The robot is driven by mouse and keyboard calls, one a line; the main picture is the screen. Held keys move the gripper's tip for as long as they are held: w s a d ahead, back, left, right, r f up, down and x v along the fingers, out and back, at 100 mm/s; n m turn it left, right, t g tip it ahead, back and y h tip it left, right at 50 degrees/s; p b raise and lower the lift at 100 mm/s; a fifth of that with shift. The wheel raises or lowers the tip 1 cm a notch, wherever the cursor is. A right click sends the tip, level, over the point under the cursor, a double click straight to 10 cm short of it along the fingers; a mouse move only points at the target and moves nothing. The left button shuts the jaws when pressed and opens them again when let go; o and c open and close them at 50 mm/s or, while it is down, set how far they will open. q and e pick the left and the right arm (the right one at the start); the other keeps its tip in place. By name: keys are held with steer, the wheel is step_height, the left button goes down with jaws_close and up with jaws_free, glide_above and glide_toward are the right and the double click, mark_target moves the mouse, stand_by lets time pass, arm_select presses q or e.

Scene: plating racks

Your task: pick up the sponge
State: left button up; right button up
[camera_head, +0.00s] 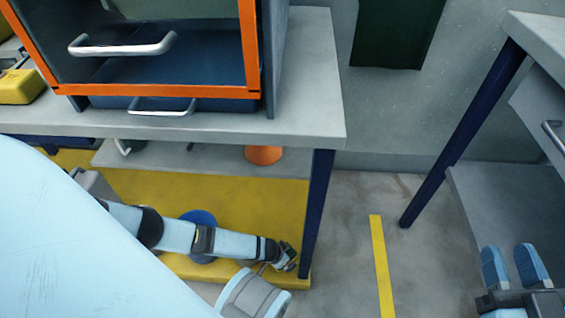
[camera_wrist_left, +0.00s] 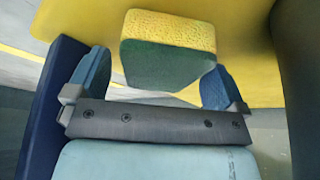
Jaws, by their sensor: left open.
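The sponge (camera_wrist_left: 168,48) is a block with a yellow top and a dark green lower part. It shows in the left wrist view at the top centre, in front of a yellow surface. My left gripper (camera_wrist_left: 156,72) is open, with one blue finger to each side of the sponge; a gap shows on the left, while the right finger overlaps close to its edge. I cannot tell how deep it is between the fingers. In the head view I do not make out the sponge or the left fingers. My right gripper (camera_head: 509,258) is open and empty at the lower right.
A grey table (camera_head: 308,75) carries an orange-framed cabinet (camera_head: 254,45). Below it are a yellow platform (camera_head: 270,190), an orange object (camera_head: 264,154) and a dark blue leg (camera_head: 318,215). Another bench (camera_head: 540,35) stands at right. Floor with a yellow stripe (camera_head: 381,265) lies clear between.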

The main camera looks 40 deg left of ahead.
arm_select(q)
steer(key=shift+w+f, duration=0.1)
steer(key=shift+f, duration=0.15)
stand_by(0.4)
steer(key=c, duration=1.1)
steer(key=shift+o, duration=0.2)
step_height(320, 180, up, 3)
steer(key=shift+f+p, duration=0.15)
steer(key=shift+p, duration=0.8)
step_height(320, 180, up, 18)
steer(key=p, duration=0.9)
steer(key=shift+f+p, duration=0.15)
steer(key=shift+p, duration=0.15)
arm_select(e)
steer(key=s+a+r+m, duration=0.1)
steer(key=s+r+m, duration=0.2)
steer(key=r, duration=0.3)
steer(key=shift+a+r+m+t+h, duration=0.15)
steer(key=shift+r+m+t+h, duration=0.15)
steer(key=shift+m, duration=0.6)
